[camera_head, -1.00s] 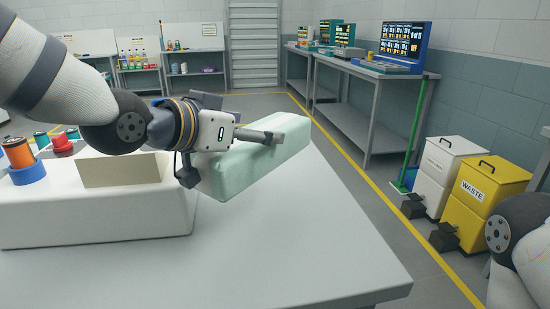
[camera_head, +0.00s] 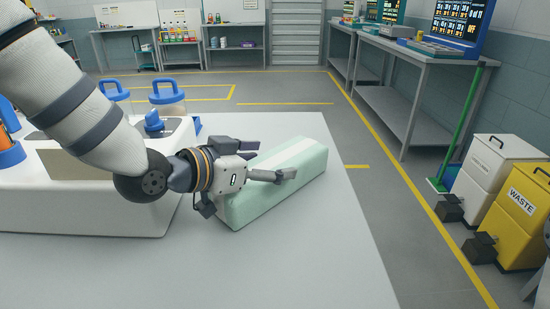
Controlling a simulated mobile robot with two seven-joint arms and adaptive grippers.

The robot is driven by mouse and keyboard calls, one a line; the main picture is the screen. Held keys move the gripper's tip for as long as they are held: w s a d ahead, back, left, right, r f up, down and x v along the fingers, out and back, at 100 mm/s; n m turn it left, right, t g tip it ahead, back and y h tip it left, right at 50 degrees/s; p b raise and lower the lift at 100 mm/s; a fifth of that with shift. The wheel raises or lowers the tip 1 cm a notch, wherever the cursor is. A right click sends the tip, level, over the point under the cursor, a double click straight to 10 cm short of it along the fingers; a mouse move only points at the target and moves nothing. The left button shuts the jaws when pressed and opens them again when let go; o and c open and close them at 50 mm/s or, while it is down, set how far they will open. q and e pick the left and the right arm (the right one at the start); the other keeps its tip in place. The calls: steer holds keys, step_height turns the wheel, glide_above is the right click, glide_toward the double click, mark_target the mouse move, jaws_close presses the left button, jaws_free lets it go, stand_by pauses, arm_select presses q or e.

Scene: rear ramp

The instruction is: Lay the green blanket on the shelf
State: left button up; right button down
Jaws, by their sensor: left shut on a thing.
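The green blanket (camera_head: 280,185) is a pale green, block-shaped folded bundle with a lighter band along its top, at the middle of the view. My left gripper (camera_head: 275,168) is shut on it, with one finger lying over its top and near side. The blanket is at the white table (camera_head: 300,265); whether it rests on it or hangs just above I cannot tell. Shelf units stand at the back wall, one with a lower shelf board (camera_head: 238,48). Which shelf is meant does not show. My right gripper is out of view.
A grey bench (camera_head: 415,75) with a lower shelf (camera_head: 400,115) is at right. A white bin (camera_head: 490,175), a yellow waste bin (camera_head: 520,215) and a green broom (camera_head: 462,125) stand right. The table front is clear.

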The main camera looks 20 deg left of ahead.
arm_select(q)
steer(key=shift+s+a+r, duration=0.2)
steer(key=shift+s+a, duration=0.1)
steer(key=shift+f, duration=0.15)
steer(key=o, duration=1.7)
steer(key=shift+w, duration=0.1)
steer(key=shift+c, duration=0.2)
